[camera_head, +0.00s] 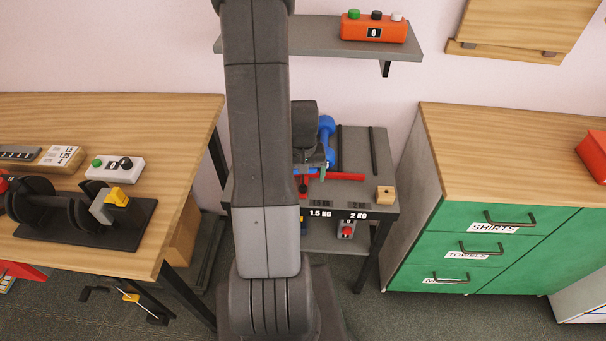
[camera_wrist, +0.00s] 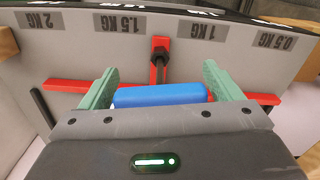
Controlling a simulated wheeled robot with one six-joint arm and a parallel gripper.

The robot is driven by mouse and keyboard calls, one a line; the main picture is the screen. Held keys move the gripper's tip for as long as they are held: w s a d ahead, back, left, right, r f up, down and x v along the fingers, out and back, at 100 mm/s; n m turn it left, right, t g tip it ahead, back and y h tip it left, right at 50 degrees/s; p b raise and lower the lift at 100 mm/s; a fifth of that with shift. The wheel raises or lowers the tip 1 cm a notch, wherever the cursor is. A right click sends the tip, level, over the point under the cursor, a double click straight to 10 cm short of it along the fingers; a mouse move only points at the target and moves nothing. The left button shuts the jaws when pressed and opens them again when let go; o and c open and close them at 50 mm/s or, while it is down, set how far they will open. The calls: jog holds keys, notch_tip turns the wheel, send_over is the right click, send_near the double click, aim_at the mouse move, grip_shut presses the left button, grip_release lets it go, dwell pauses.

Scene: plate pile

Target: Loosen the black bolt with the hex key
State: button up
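The black bolt (camera_wrist: 160,46) stands on the red piece (camera_wrist: 156,70) on the grey top of the small table, ahead of my fingertips in the wrist view. In the head view the red piece (camera_head: 345,176) shows partly behind my arm. My gripper (camera_wrist: 161,80) has its two green fingers wide apart. A blue rounded object (camera_wrist: 158,95) lies between or beyond the fingers, with no clear grip on it. In the head view a blue dumbbell-like object (camera_head: 327,128) is beside my gripper (camera_head: 308,160). I cannot make out a hex key in either view.
Weight labels line the table's front edge. A wooden block (camera_head: 385,195) sits on its right front corner. A shelf (camera_head: 310,40) with an orange button box (camera_head: 373,27) hangs above. A wooden workbench (camera_head: 190,120) stands left, a green drawer cabinet (camera_head: 500,240) right.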

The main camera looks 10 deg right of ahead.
jog(key=c, duration=0.7)
jog(key=n+b, duration=0.1)
jog(key=n, duration=0.3)
jog(key=shift+c, duration=0.2)
jog(key=n+b, duration=0.1)
jog(key=n, duration=0.3)
jog(key=shift+n, duration=0.3)
jog(key=n, duration=0.4)
jog(key=shift+b, duration=0.3)
jog(key=n, duration=0.4)
jog(key=shift+n+b, duration=0.3)
jog(key=o, duration=1.1)
notch_tip(320, 180, up, 14)
jog(key=shift+f, duration=0.1)
